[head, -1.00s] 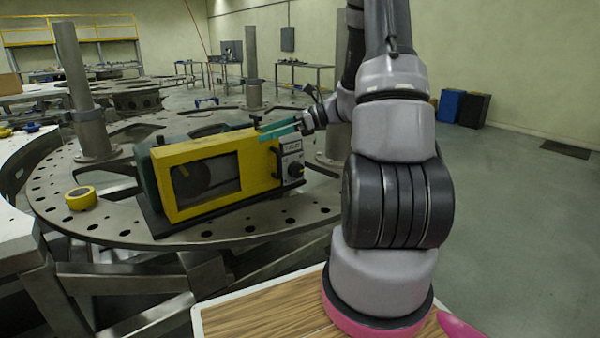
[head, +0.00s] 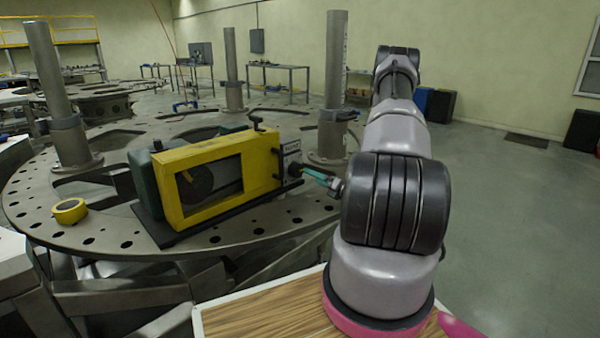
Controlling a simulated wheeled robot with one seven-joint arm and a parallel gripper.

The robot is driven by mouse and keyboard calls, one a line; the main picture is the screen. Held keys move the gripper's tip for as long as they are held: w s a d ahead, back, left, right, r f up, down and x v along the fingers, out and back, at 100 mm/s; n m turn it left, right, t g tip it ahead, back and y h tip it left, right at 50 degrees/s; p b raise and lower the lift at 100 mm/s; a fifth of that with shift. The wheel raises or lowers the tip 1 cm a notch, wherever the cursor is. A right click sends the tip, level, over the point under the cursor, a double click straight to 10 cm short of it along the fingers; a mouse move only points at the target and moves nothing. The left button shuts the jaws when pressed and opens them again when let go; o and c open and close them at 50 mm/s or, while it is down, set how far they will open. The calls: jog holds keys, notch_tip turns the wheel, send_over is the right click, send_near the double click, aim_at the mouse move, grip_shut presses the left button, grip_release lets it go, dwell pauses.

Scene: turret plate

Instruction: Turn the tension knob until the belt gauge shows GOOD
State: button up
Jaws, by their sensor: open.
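The belt unit has a yellow guard frame (head: 228,177) with a dark window, standing on the round metal plate. A grey panel (head: 289,153) is on its right end, with the dark tension knob (head: 296,168) low on it. The gauge reading is too small to make out. My gripper (head: 309,172), with teal fingers, is at the right of the panel, its tips close to the knob. I cannot tell whether the fingers touch it or sit around it. The jaws are open.
A black T-shaped handle (head: 256,121) stands up at the top right of the unit. A yellow tape-like roll (head: 70,210) lies on the plate (head: 110,225) at left. Upright metal posts (head: 333,85) rise from the plate. Open floor lies to the right.

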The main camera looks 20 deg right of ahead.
aim_at(299, 170)
jog(key=x, duration=0.8)
jog(key=shift+w, duration=0.1)
jog(key=shift+a, duration=0.1)
jog(key=c, duration=1.3)
jog(key=shift+n, duration=0.4)
jog(key=n, duration=0.3)
jog(key=shift+n, duration=0.3)
jog(key=n, duration=0.4)
jog(key=shift+a, duration=0.1)
jog(key=shift+n, duration=0.3)
